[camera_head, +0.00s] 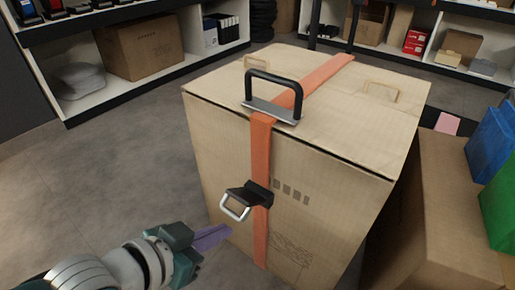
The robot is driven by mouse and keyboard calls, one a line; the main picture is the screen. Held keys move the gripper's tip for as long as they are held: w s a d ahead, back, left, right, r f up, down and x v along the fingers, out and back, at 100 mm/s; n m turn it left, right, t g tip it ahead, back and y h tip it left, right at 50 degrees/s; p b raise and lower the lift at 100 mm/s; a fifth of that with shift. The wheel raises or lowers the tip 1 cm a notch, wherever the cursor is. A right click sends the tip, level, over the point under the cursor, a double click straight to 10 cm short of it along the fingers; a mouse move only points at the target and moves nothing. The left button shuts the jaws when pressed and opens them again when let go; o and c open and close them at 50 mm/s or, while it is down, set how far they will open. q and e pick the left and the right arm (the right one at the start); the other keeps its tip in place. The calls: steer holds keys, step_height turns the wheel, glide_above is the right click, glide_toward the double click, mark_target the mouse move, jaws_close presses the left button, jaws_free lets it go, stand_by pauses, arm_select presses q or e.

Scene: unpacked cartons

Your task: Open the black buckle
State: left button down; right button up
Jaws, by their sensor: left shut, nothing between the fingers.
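The black buckle (258,192) sits on an orange strap (261,152) on the front face of a large cardboard carton (325,190). A silver metal loop (235,208) sticks out from the buckle toward the lower left. The strap runs up over the carton's top, beneath a black handle on a grey plate (273,110). My left gripper (228,232) comes in from the lower left, with its purplish fingers shut and empty. In the picture it is below and left of the buckle, apart from it. My right gripper is not in view.
Shelves with boxes (140,45) line the back. The grey floor (110,170) on the left is clear.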

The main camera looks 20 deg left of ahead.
arm_select(q)
steer(key=shift+s, duration=0.1)
stand_by(0.3)
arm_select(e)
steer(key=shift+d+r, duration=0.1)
arm_select(q)
steer(key=shift+s+a+f, duration=0.3)
steer(key=shift+s, duration=0.35)
